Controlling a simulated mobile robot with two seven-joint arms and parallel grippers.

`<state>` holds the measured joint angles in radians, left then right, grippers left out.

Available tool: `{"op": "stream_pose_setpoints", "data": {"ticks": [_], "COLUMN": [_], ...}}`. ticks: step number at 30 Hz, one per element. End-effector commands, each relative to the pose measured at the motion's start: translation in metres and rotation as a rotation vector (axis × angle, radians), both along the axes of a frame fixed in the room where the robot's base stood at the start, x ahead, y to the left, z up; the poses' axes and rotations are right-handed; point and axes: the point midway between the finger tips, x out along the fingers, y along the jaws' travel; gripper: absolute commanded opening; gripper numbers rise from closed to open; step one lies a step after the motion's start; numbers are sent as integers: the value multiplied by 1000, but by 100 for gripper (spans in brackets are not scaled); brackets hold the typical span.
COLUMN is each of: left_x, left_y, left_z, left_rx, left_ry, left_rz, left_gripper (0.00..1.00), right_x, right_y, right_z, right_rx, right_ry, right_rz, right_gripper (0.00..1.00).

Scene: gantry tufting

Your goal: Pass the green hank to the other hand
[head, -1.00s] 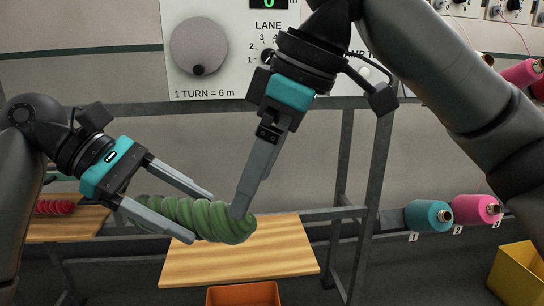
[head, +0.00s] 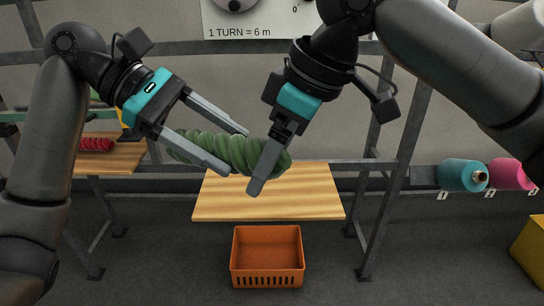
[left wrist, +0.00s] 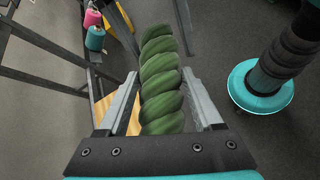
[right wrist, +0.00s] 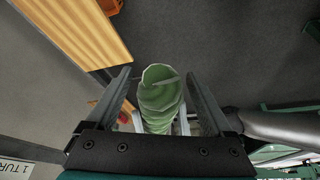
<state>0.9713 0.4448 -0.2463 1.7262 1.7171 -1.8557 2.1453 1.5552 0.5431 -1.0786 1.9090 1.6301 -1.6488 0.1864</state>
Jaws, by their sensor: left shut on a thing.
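The green hank (head: 238,151) is a thick twisted roll held in the air, above the wooden board in the head view. My left gripper (head: 236,155) is shut on it, with one finger along each side; the left wrist view shows the hank (left wrist: 161,90) between those fingers. My right gripper (head: 262,176) is at the hank's right end, its near finger crossing in front of it. In the right wrist view the hank's end (right wrist: 160,95) lies between the right fingers, which look open with narrow gaps beside it.
A wooden board (head: 270,200) lies below the hank, and an orange basket (head: 268,280) stands lower in front. A board with a red hank (head: 95,144) is at left. Teal (head: 460,174) and pink (head: 510,174) cones sit at right. Grey frame posts stand behind.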

Motion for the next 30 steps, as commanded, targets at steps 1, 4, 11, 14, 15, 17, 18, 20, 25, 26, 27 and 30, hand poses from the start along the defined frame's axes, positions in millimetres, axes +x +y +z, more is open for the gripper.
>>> {"op": "stream_pose_setpoints", "data": {"ticks": [1, 4, 11, 14, 15, 17, 18, 20, 25, 26, 27, 30], "left_x": [0, 0, 0, 0, 0, 0, 0, -1, -1, 0, 0, 0], "left_y": [0, 0, 0, 0, 0, 0, 0, 0, 0, 0, 0, 0], "left_z": [0, 0, 0, 0, 0, 0, 0, 0, 0, 0, 0, 0], "left_rx": [-1, -1, -1, -1, -1, -1, 0, 0, 1, 1, 0, 0], "left_ry": [-1, -1, -1, 0, 0, 0, 1, 1, 0, 0, 0, 0], "left_rz": [0, 0, -1, -2, -2, -2, -2, -2, -2, -2, -1, -1], "left_gripper": [0, 0, 0, 0, 0, 0, 0, 0, 82, 85, 90, 100], "right_x": [0, 0, 0, 1, 1, 1, 1, 1, 1, 1, 1, 1], "right_y": [0, 0, 0, 0, 0, -1, -1, -1, -1, -1, -1, 0], "right_z": [0, 0, 0, 0, 0, 0, 1, 1, 1, 1, 1, 1], "right_rx": [0, 0, 0, -1, -1, 0, -1, -1, 0, 0, 0, 1], "right_ry": [0, 0, -1, -1, -1, -1, -2, -2, -2, -2, -2, -1], "right_rz": [0, 0, -1, -2, -2, -3, -3, -4, -4, -4, -3, -3], "right_gripper": [79, 68, 42, 31, 26, 20, 15, 8, 4, 4, 4, 4]}}
